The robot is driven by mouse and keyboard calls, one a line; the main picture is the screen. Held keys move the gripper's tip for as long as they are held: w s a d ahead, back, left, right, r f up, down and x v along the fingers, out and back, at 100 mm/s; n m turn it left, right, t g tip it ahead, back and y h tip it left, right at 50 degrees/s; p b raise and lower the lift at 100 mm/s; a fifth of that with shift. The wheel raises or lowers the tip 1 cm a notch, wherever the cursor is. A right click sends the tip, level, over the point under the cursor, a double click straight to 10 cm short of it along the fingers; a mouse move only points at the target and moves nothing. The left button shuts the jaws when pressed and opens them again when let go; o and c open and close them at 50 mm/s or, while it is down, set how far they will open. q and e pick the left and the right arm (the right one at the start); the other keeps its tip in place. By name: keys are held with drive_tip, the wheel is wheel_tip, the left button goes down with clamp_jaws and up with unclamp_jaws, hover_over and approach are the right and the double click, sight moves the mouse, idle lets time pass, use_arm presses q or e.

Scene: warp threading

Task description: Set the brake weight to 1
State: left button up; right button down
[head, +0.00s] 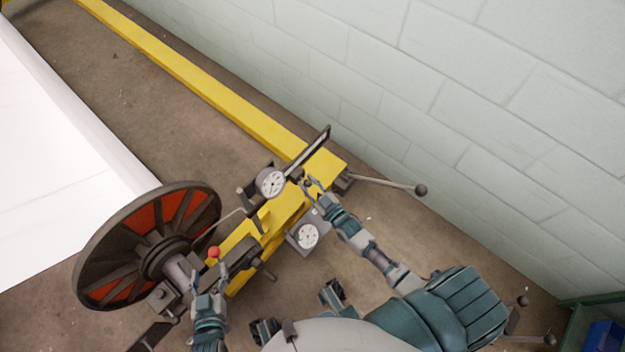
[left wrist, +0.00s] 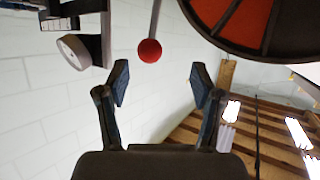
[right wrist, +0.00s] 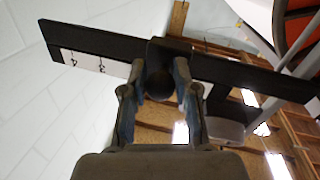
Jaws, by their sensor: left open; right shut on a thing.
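A dark scale bar (right wrist: 95,50) runs across the right wrist view, with a white strip showing numerals that look like 4 and 3. The brake weight, a dark block with a round knob (right wrist: 158,82), sits on the bar. My right gripper (right wrist: 160,75) is shut on that knob. The strip right of the 3 is largely hidden by weight and fingers, so the exact setting cannot be read. In the head view the bar (head: 312,148) rises beyond my right gripper (head: 311,184). My left gripper (head: 209,274) is open and empty, just below a red ball knob (head: 213,252), also in the left wrist view (left wrist: 149,51).
A spoked wheel with red panels (head: 150,245) and a white roll (head: 60,160) stand left. Dials (head: 270,183) and (head: 307,236) sit by the yellow frame (head: 220,90). A ball-ended lever (head: 421,190) sticks out right, near the block wall (head: 430,100).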

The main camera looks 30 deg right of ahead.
drive_tip(key=shift+w+r, duration=0.1)
drive_tip(key=shift+r, duration=0.05)
drive_tip(key=c, duration=0.9)
unclamp_jaws()
drive_tip(key=shift+o, duration=0.2)
drive_tip(key=shift+s, duration=0.25)
drive_tip(key=s+d, duration=0.2)
drive_tip(key=s, duration=0.9)
drive_tip(key=shift+s+d, duration=0.15)
drive_tip(key=shift+d, duration=0.05)
